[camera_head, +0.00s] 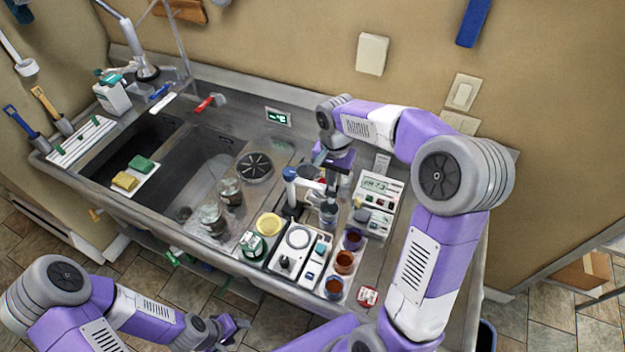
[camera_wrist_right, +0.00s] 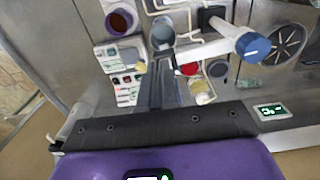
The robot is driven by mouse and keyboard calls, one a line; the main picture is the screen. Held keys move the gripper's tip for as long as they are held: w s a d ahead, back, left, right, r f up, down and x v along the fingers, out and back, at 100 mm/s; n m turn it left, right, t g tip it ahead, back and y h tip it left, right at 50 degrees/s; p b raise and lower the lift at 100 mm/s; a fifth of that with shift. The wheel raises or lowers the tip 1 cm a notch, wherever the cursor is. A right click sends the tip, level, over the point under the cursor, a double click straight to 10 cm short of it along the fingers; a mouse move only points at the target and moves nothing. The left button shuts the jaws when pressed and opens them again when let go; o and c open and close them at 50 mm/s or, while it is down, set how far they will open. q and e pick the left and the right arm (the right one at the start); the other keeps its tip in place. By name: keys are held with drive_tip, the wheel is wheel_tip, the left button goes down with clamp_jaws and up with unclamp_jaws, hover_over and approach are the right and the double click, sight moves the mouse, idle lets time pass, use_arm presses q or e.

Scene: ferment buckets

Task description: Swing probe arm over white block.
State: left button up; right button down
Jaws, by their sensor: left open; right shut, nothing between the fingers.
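The probe arm (camera_head: 307,186) is white with a blue cap at its left end. In the right wrist view the probe arm (camera_wrist_right: 212,27) runs to its blue cap at the right. A white block (camera_head: 338,276) holds dark purple and orange-brown cups, right of the white stirrer unit. I cannot tell whether it is the task's white block. My right gripper (camera_head: 329,193) points down beside the probe arm, shut and empty. In the right wrist view its fingers (camera_wrist_right: 160,60) are together, left of the arm, with a grey cup beyond. My left gripper (camera_head: 236,326) is open, low in front of the counter.
A white meter (camera_head: 378,187) stands right of my right gripper. The stirrer unit (camera_head: 297,240), a green-labelled jar (camera_head: 252,246) and a yellow dish (camera_head: 269,224) crowd the counter front. Glass jars (camera_head: 213,219) stand farther left, beside the sink (camera_head: 130,155).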

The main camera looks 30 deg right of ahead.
drive_tip(key=shift+w+d, duration=0.2)
drive_tip(key=shift+d, duration=0.15)
drive_tip(key=shift+w+d+r+p, duration=0.1)
drive_tip(key=shift+w+d+p, duration=0.3)
drive_tip(key=shift+w, duration=0.05)
drive_tip(key=shift+w+d+p, duration=0.4)
drive_tip(key=shift+w+d, duration=0.3)
drive_tip(key=shift+d, duration=0.05)
drive_tip(key=shift+w+d+p, duration=0.45)
drive_tip(key=shift+w+p, duration=0.05)
drive_tip(key=shift+w, duration=0.2)
drive_tip(key=shift+w+d+p, duration=0.4)
drive_tip(key=shift+w+p, duration=0.1)
drive_tip(key=shift+w, duration=0.15)
